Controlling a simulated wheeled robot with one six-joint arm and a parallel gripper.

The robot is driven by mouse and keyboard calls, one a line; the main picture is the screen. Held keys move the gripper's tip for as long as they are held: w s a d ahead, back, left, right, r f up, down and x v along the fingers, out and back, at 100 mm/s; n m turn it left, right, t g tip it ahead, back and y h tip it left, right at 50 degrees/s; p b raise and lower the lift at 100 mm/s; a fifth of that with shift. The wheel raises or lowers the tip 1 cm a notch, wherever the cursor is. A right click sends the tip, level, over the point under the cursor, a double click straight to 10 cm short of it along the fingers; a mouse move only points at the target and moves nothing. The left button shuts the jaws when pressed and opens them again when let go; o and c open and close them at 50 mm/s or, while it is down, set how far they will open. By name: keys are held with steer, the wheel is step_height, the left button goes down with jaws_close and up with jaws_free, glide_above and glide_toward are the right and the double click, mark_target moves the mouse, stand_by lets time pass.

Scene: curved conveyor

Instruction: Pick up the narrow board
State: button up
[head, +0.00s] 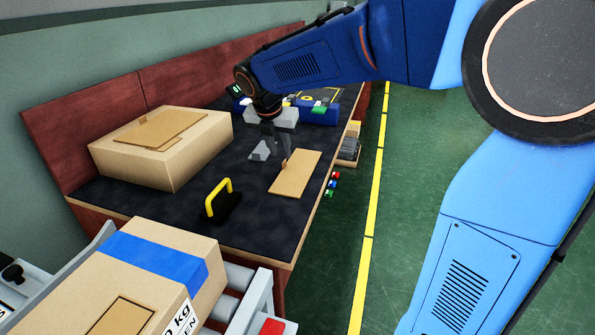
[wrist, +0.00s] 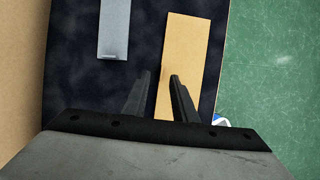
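A flat, narrow tan board (head: 298,173) lies on the dark table top near its right edge. It also shows in the wrist view (wrist: 186,45), running away from my gripper. My gripper (head: 278,157) is low over the table at the board's left side. In the wrist view my gripper (wrist: 161,76) has its two fingers apart with nothing held between them. The board's left edge shows between the fingers, and the right finger overlaps the board. I cannot tell whether the fingers touch it.
A grey piece (wrist: 114,28) lies left of the board. A large cardboard box (head: 165,150) with another flat tan piece (head: 160,127) on top stands at the left. A yellow-handled black tool (head: 222,203) lies nearer. Blue bins (head: 318,114) stand behind. Green floor (head: 440,150) is open at right.

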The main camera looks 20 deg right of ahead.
mark_target(298, 167)
steer(key=shift+x, duration=2.25)
steer(key=shift+s, duration=0.2)
jaws_close()
